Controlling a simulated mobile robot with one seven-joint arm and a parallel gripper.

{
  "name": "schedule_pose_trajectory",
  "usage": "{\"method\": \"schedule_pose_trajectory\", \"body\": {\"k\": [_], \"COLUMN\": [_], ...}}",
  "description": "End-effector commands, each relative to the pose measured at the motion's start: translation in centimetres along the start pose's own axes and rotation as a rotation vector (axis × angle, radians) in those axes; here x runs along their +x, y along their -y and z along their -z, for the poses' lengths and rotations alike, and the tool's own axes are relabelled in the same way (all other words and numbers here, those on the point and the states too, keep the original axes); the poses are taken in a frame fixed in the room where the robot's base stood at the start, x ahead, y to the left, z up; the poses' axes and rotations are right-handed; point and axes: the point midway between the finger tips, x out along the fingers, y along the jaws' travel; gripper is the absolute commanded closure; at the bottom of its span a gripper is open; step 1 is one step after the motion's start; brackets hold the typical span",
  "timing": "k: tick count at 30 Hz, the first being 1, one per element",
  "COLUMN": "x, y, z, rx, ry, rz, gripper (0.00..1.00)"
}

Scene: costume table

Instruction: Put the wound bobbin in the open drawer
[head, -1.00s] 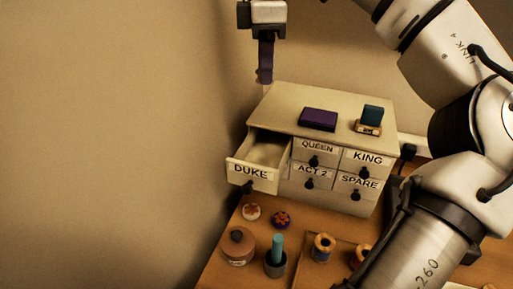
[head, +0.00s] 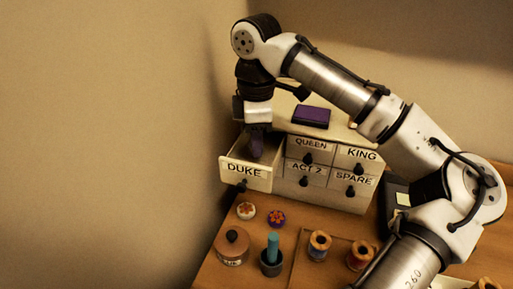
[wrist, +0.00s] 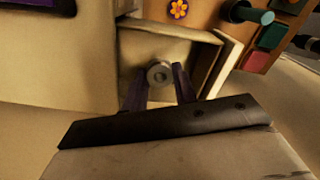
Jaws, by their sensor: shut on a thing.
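The open drawer (head: 245,172), labelled DUKE, is pulled out at the top left of the small cabinet. It also shows in the wrist view (wrist: 190,48). My gripper (head: 256,150) points down into the drawer, its purple fingers partly below the rim. In the wrist view my gripper (wrist: 159,82) is shut on the wound bobbin (wrist: 159,73), a small pale grey round piece with a centre hole, seen end-on between the fingertips. The bobbin is not distinct in the head view. I cannot tell whether it touches the drawer floor.
The cabinet (head: 330,190) has closed drawers labelled QUEEN, KING, ACT 2 and SPARE. A purple box (head: 311,117) lies on top. In front stand two round flowered pieces, a brown lidded pot (head: 232,246), a teal peg in a dark cup (head: 272,255) and spools (head: 319,246). A wall is close on the left.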

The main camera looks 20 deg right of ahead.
Motion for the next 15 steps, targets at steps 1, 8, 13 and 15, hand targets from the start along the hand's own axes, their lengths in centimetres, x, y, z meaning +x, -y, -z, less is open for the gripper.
{"method": "schedule_pose_trajectory", "body": {"k": [1, 8, 13, 15], "x": [0.8, 3.0, 3.0, 3.0], "y": [0.1, 0.0, 0.0, 0.0], "z": [-0.1, 0.0, 0.0, 0.0], "rx": [0.001, 0.000, 0.000, 0.000], "ry": [0.002, 0.000, 0.000, -0.001], "rz": [0.002, 0.001, 0.000, 0.001], "gripper": [0.97, 0.97, 0.97, 0.97]}}
